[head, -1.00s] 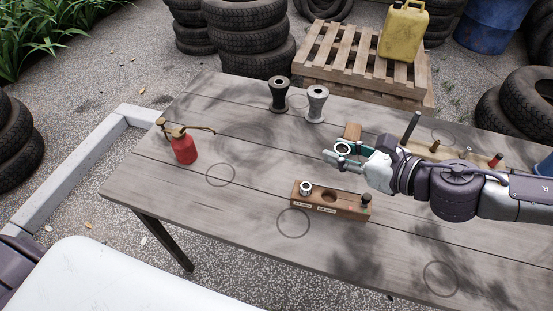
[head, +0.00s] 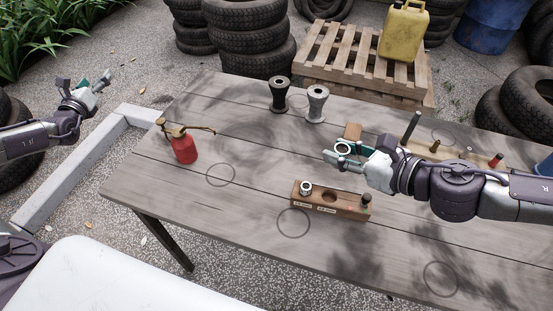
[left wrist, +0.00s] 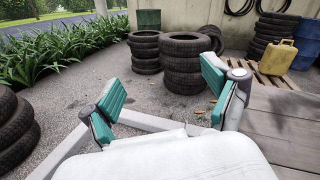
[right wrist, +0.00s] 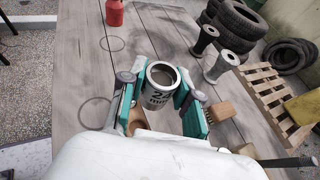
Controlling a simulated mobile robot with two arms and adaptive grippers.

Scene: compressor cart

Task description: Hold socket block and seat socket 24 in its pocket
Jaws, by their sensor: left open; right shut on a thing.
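The wooden socket block (head: 330,208) stands on the table. A smaller silver socket (head: 306,187) sits at its left end, a round empty pocket (head: 328,195) is in its middle and a dark knob-like piece (head: 367,201) is at its right end. My right gripper (head: 342,153) is shut on socket 24 (right wrist: 161,85), a silver ring marked "24 mm", and holds it behind and above the block. Part of the block (right wrist: 137,121) shows below the fingers in the right wrist view. My left gripper (head: 96,86) is open and empty, off the table's left side; its fingers (left wrist: 165,98) show apart.
A red oil can (head: 183,148) stands at the table's left. A black spool-shaped piece (head: 279,93) and a grey one (head: 316,104) stand at the back. A wooden brush (head: 352,131) and a rack of tools (head: 455,152) lie behind my right arm. The front left of the table is clear.

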